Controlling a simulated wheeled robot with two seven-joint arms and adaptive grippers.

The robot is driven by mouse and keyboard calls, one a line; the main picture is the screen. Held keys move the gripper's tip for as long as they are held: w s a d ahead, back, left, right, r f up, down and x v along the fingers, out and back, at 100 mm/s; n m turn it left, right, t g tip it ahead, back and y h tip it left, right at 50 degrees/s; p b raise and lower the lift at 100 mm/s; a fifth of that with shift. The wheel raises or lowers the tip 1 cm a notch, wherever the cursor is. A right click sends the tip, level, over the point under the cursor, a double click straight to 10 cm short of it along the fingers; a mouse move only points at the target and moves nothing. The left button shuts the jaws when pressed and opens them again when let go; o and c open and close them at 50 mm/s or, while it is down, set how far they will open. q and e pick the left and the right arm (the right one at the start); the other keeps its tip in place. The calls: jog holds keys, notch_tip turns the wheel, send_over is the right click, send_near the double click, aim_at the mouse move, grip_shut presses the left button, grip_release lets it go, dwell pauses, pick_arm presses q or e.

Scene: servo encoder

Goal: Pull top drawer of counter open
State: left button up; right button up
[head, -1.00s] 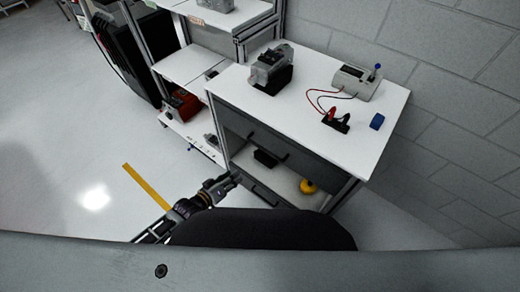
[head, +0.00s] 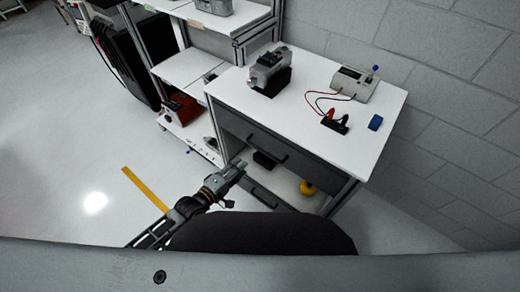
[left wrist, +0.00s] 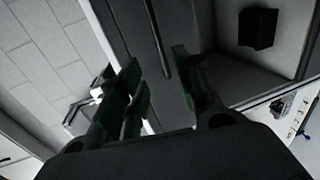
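The counter (head: 300,88) has a white top and a dark grey top drawer (head: 315,163) that looks shut. A dark bar handle (head: 266,146) runs along the drawer front. My left gripper (head: 242,165) is in front of the drawer, near the left end of the handle and a little below it. In the left wrist view the left gripper's fingers (left wrist: 160,85) are spread apart with nothing between them. A dark bar (left wrist: 157,38), seemingly the handle, lies ahead of the gap, apart from the fingertips. My right gripper is not in view.
On the counter stand a grey device (head: 268,72), a meter box (head: 355,83) with leads and a blue block (head: 375,123).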

aim_at(260, 149)
pick_arm(q)
jog(key=shift+w+d, duration=0.1)
jog(key=shift+w, duration=0.05)
jog(key=shift+x, duration=6.7)
jog(key=shift+c, duration=0.3)
grip_shut()
